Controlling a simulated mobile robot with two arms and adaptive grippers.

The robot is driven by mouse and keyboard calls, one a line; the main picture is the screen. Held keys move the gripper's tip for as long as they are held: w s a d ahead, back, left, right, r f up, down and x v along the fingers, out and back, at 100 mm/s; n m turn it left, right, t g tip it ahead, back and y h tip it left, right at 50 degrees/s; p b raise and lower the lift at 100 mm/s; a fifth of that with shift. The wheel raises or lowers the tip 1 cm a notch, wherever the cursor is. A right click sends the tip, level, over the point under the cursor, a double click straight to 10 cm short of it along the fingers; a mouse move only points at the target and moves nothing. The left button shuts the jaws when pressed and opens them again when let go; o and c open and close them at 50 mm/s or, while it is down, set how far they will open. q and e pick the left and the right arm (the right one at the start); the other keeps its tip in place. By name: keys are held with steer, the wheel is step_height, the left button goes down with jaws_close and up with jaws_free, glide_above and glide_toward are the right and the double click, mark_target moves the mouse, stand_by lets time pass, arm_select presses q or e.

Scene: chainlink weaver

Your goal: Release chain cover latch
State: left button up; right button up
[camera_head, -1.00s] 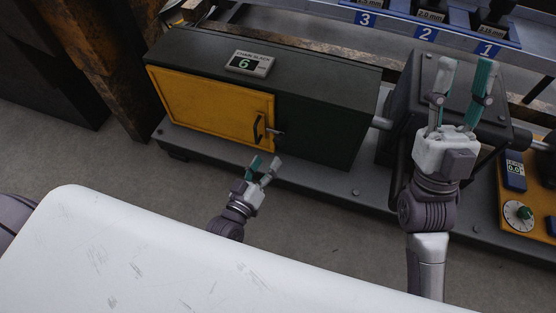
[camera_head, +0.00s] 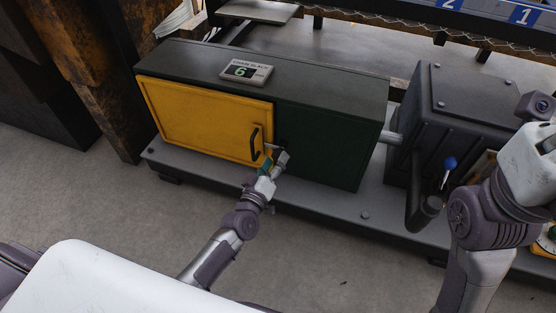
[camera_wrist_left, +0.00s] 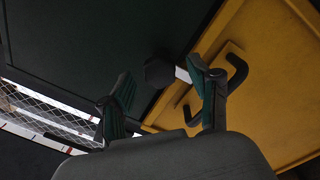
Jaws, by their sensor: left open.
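The yellow chain cover door (camera_head: 195,112) is closed on the dark green housing (camera_head: 330,140). Its black handle (camera_head: 255,142) sits near the right edge, with a small silver latch (camera_head: 272,147) beside it. In the left wrist view the latch shows as a silver bar with a dark knob (camera_wrist_left: 160,73), next to the yellow door (camera_wrist_left: 265,75) and the bent black handle (camera_wrist_left: 237,72). My left gripper (camera_head: 274,163) is open just below the latch; its two teal-padded fingers (camera_wrist_left: 160,88) stand either side of the knob. Contact cannot be told. My right gripper (camera_head: 530,155) is cut off at the right edge, fingers out of frame.
A chain slack display (camera_head: 246,71) reading 6 lies on top of the housing. A dark gearbox (camera_head: 465,110) and a blue-knobbed lever (camera_head: 449,165) stand to the right. A grey base ledge (camera_head: 380,210) runs below. The floor in front is clear.

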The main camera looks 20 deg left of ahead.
arm_select(q)
steer(key=shift+w+d+b, duration=0.1)
steer(key=shift+w+b, duration=0.2)
steer(key=shift+w, duration=1)
steer(key=c, duration=1.2)
